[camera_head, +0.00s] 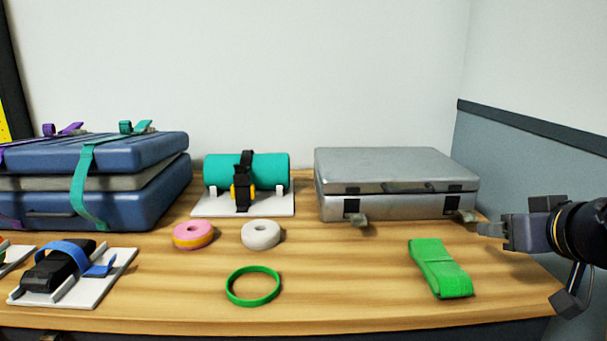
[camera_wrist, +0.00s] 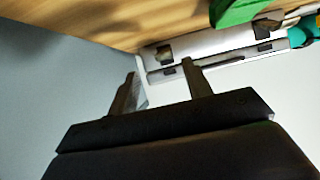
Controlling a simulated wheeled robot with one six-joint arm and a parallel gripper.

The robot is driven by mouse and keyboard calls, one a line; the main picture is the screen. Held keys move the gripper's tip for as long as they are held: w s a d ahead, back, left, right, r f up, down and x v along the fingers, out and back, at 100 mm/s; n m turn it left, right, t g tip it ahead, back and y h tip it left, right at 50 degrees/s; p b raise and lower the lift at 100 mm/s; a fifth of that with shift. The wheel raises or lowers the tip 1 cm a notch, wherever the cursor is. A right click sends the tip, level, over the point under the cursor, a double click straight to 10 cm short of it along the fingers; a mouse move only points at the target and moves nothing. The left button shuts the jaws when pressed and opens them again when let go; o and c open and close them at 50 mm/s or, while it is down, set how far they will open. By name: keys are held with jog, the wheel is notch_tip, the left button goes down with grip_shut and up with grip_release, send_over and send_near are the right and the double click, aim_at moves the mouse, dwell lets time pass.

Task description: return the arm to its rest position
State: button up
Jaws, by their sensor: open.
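My gripper (camera_head: 490,229) is at the right edge of the table in the head view, pointing left. It is near the front right corner of the silver case and behind the green folded strap. In the wrist view its two fingers (camera_wrist: 158,88) stand apart with nothing held between them. The rest of my arm runs out of the picture on the right. The silver case (camera_head: 395,170) is closed, with two latches hanging down at its front. I cannot tell whether a fingertip touches the right latch (camera_head: 466,216).
A green folded strap (camera_head: 440,268) lies front right. A green ring (camera_head: 253,287), white roll (camera_head: 261,235) and pink-yellow roll (camera_head: 193,235) lie mid-table. A teal roll (camera_head: 220,170) sits on a white stand. Blue cases (camera_head: 120,205) fill the left. A wall (camera_head: 530,170) bounds the right.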

aim_at(469, 215)
jog(key=b+x, duration=0.2)
jog(key=x, duration=0.6)
jog(key=shift+a+f, duration=0.1)
jog(key=shift+w+r+p, duration=0.4)
jog(key=shift+r+p, duration=0.1)
jog(key=shift+p, duration=0.1)
jog(key=shift+w+r+p, duration=0.1)
jog(key=shift+r+p, duration=0.5)
jog(key=shift+p, duration=0.3)
jog(key=p, duration=0.2)
jog(key=r+p, duration=0.1)
jog(key=p, duration=0.1)
jog(key=shift+w+r, duration=0.3)
jog(key=shift+w, duration=0.1)
jog(key=shift+w+r+p, duration=0.2)
jog(key=shift+p, duration=0.85)
jog(key=p, duration=0.2)
jog(key=g+p, duration=0.1)
jog(key=p, duration=0.1)
jog(key=shift+w+r+g, duration=0.3)
jog(key=shift+r, duration=0.05)
jog(key=w+r+g+p, duration=0.1)
jog(key=g+p, duration=0.1)
jog(key=p, duration=0.6)
jog(key=p, duration=0.2)
jog(key=shift+w+r+g+p, duration=0.15)
jog(key=shift+w+g+p, duration=0.15)
jog(key=shift+g, duration=0.1)
